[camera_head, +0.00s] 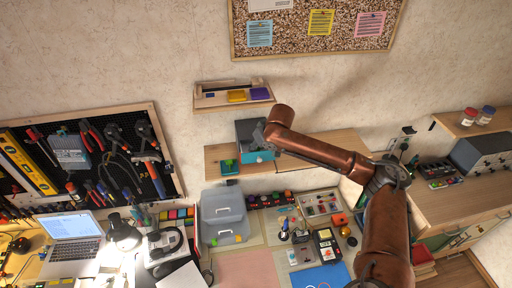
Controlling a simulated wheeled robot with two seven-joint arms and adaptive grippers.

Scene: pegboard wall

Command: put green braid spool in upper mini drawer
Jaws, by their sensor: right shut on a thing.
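The mini drawer unit (246,128), a small grey-blue box with a teal front (262,156), stands on the middle wall shelf. A small green object (229,166), apparently the green braid spool, sits on the shelf to the left of the unit. My right gripper (260,136) is at the front of the unit, at the height of the upper drawer, and is shut on what appears to be that drawer. The arm hides part of the drawer front, and the fingertips are too small to make out clearly. My left gripper is not in view.
The wooden shelf (325,143) is mostly bare right of the unit. A smaller shelf (212,100) with yellow and purple boxes hangs above. A grey case (222,211) and the cluttered workbench lie below. A tool pegboard (157,125) hangs at left.

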